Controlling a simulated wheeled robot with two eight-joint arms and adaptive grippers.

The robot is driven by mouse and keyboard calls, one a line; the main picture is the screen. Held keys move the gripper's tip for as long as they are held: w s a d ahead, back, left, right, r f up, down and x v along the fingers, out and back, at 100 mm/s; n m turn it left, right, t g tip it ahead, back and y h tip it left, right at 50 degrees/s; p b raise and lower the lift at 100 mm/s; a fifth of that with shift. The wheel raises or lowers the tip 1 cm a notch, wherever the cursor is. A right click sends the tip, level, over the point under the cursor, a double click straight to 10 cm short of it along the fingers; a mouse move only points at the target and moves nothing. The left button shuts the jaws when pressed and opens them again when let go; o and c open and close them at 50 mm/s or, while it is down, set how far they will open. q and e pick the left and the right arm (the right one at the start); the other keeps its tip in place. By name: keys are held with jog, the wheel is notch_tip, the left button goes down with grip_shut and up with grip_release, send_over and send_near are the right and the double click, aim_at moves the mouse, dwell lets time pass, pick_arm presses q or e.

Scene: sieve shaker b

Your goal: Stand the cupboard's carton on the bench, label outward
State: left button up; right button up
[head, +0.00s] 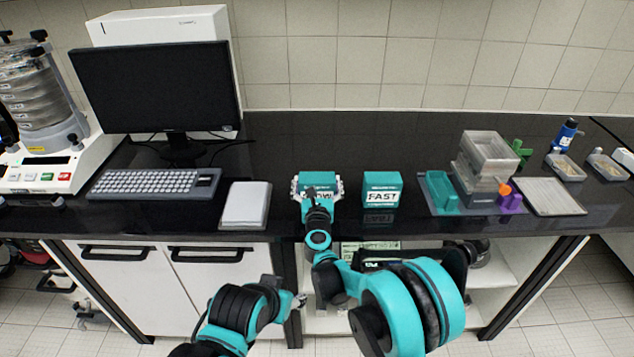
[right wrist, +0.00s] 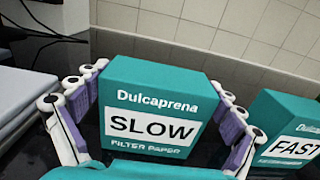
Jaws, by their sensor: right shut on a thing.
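A teal carton (head: 319,178) with a white label is held upright at the bench's front part, left of a second carton. In the right wrist view its label (right wrist: 152,125) reads SLOW, filter paper, and faces the camera. My right gripper (right wrist: 160,92) is shut on it, with purple-padded fingers along both sides. My arm partly hides it in the head view; whether its base touches the bench (head: 290,150) is hidden. The FAST carton (head: 382,190) stands beside it, label outward. My left gripper (head: 296,301) is low before the cupboard, too small to read.
A white-and-green item (head: 370,246) shows in the open cupboard under the bench. A keyboard (head: 150,184), a monitor (head: 158,88) and a grey pad (head: 246,205) are to the left. Stacked clear containers (head: 488,158) and trays stand right. The bench behind the cartons is clear.

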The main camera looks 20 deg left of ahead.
jog(key=o, duration=1)
jog(key=shift+f, duration=0.15)
jog(key=shift+c, duration=0.2)
jog(key=shift+r, duration=0.3)
jog(key=b+v, duration=0.1)
jog(key=v, duration=1.1)
jog(key=shift+f+b, duration=0.1)
jog(key=shift+b, duration=0.2)
jog(key=s+d+r+n+g+y, duration=0.3)
jog(key=d+r+n, duration=0.65)
jog(key=n, duration=0.75)
jog(key=s+d+f+n+g+h, duration=0.2)
jog(key=s+d+f+n, duration=0.2)
jog(key=s+d, duration=0.3)
jog(key=s+d+f+n+g+h, duration=0.3)
jog(key=s+d+n, duration=0.3)
jog(key=s+d, duration=0.2)
jog(key=s+d+f+n+g+h, duration=0.2)
jog(key=s+d+f+n, duration=0.3)
jog(key=d, duration=0.6)
jog(key=shift+s+f+n+h, duration=0.4)
jog(key=shift+s+h, duration=0.1)
jog(key=shift+s, duration=0.7)
